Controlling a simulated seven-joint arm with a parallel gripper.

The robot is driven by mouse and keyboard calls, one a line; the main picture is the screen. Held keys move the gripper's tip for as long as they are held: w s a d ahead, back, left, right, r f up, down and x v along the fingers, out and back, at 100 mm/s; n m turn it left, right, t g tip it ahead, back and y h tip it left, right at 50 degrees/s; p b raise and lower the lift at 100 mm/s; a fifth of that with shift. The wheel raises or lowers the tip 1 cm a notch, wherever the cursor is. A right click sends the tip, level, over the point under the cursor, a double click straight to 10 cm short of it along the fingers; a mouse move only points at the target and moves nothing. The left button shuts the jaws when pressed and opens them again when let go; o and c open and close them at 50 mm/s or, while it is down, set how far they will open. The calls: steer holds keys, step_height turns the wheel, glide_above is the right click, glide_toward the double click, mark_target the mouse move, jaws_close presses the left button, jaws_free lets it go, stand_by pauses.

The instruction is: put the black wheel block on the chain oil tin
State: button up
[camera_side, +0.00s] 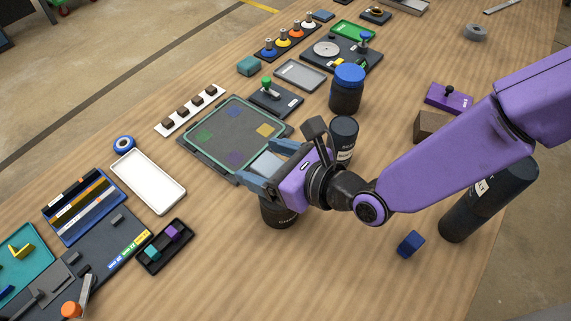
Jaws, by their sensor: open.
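My gripper (257,160) is open above the middle of the table, its two blue-grey fingers apart and pointing left. A pale grey-blue flat patch (266,163) shows between the fingers; I cannot tell whether it is a block or whether they touch it. A dark round tin (279,213), partly labelled "CHA", stands upright just below my gripper and matches the chain oil tin; its top is hidden by the gripper. I cannot pick out the black wheel block with certainty.
A dark tray with coloured squares (205,155) lies left of the gripper. A dark tin (344,130) and a blue-lidded jar (347,92) stand behind it. The front middle table is clear.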

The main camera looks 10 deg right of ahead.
steer(key=v, duration=1.2)
